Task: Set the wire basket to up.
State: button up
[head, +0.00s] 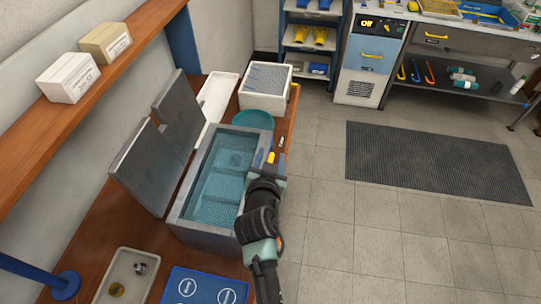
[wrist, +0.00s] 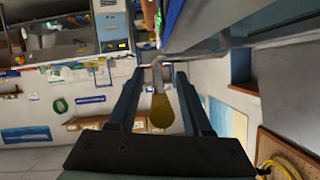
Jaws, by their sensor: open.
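The wire basket (head: 212,204) shows as a teal-tinted mesh down inside an open grey tank (head: 184,205). A bent metal lever with a yellow grip (wrist: 161,110) lies between the spread fingers of my gripper (wrist: 156,70) in the wrist view. The fingers are open, with a gap on each side of the grip. In the head view my gripper (head: 268,172) is at the tank's right side, close to a small yellow handle (head: 271,157). My wrist hides part of the tank's near right corner.
The tank's grey lid (head: 152,165) stands open on the left. A teal round tub (head: 253,119) and a white box (head: 264,80) stand behind the tank. A tray (head: 124,286) and a blue mat (head: 196,290) lie in front. The floor at right is clear around a dark mat (head: 437,163).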

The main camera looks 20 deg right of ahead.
grip_shut()
dwell(0.3)
dwell(1.2)
